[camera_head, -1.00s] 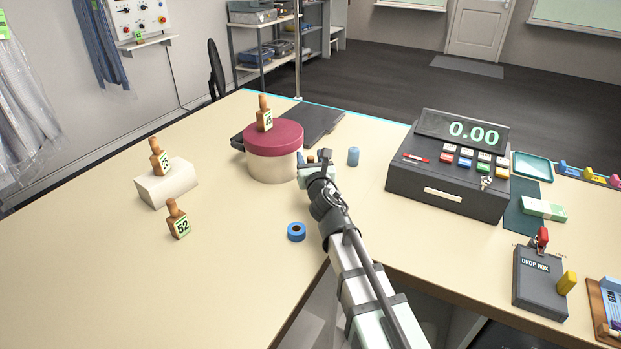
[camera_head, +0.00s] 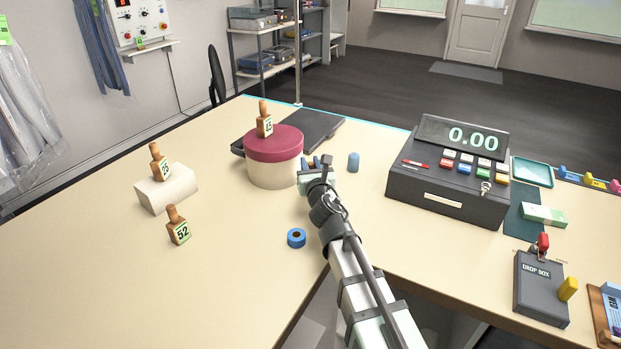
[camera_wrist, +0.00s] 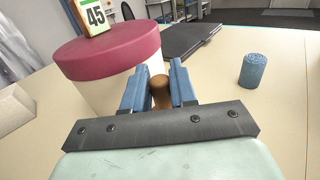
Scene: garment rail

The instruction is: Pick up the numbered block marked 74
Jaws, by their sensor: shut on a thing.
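A block marked 52 (camera_head: 178,228) stands on the table at the left. Another block (camera_head: 158,162), its number hard to read but starting with 7, stands on a white block.
The round box with a maroon lid (camera_head: 273,143) is close to the left of my gripper. A blue cylinder (camera_head: 353,161) stands to the right, and a blue tape roll (camera_head: 296,238) lies nearer. A cash register (camera_head: 450,180) stands farther right. The left front table is clear.

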